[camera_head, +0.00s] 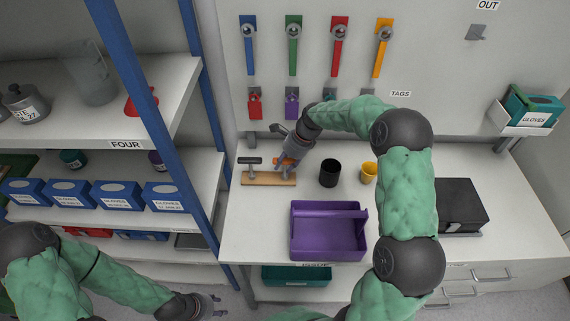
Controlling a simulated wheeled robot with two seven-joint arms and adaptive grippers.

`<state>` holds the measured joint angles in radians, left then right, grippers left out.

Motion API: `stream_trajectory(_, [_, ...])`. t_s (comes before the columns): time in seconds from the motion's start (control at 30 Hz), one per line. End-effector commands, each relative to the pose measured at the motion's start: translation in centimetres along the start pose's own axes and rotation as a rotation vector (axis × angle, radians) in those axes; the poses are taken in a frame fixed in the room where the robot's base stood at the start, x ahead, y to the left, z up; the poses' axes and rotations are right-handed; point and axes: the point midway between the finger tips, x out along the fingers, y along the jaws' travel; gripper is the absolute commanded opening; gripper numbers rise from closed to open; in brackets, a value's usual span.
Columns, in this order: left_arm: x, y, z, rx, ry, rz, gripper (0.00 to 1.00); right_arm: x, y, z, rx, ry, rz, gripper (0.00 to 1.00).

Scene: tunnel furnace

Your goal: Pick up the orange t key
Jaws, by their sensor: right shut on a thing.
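The orange t key (289,161) stands at the right end of a wooden block (268,181) on the white counter. My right gripper (287,159) reaches down to it from the upper right and is shut on it. The gripper hides much of the key, and I cannot tell whether its shaft is still in the block. My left gripper (213,304) is low at the bottom edge, in front of the shelf and far from the block. Its fingers are too small to read.
A black cup (329,173) and a yellow mug (368,173) stand right of the block. A purple tote (328,254) sits in front. A blue-framed shelf (150,104) borders the left. Coloured hanging wrenches and tags line the wall. A black box (462,206) lies at right.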

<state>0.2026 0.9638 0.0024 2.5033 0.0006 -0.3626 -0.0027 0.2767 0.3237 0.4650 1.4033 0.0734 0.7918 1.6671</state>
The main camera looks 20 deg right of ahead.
Motion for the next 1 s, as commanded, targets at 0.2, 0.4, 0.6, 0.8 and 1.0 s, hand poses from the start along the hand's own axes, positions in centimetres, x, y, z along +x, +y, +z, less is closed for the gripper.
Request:
stream_trajectory(0.2, [0.0, 0.0, 0.0, 0.000, 0.000, 0.000, 0.40, 0.0, 0.0, 0.0, 0.000, 0.000, 0.000, 0.00])
stream_trajectory(0.4, [-0.1, 0.0, 0.0, 0.000, 0.000, 0.000, 0.40, -0.4, 0.0, 0.1, 0.000, 0.000, -0.001, 0.00])
stream_trajectory(0.6, [-0.5, 0.2, 0.0, 0.000, 0.000, 0.000, 0.40, -2.1, -0.1, 0.9, -0.002, 0.000, -0.003, 0.00])
stream_trajectory(0.8, [-1.1, 0.4, 0.0, 0.000, 0.000, 0.000, 0.40, -5.4, 1.1, 0.9, 0.000, 0.000, -0.004, 0.00])
stream_trajectory(1.0, [-2.0, 0.7, 0.1, 0.000, 0.000, 0.000, 0.40, -10.0, 3.4, 0.3, 0.002, -0.001, -0.005, 0.00])
